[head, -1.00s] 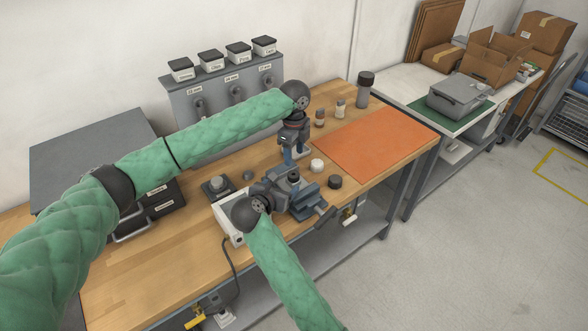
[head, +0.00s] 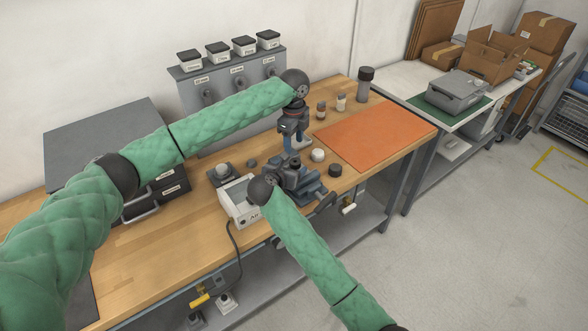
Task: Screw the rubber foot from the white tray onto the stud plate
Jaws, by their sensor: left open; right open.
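I cannot tell whether the stud plate is in the vise under this gripper. A grey block with a round pale top (head: 223,172) stands left of the grippers.
A white boxed device (head: 238,203) sits at the bench's front edge. A white round piece (head: 318,155), a dark round piece (head: 335,170) and a small dark knob (head: 251,163) stand near the grippers. The orange mat (head: 375,137) is clear.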

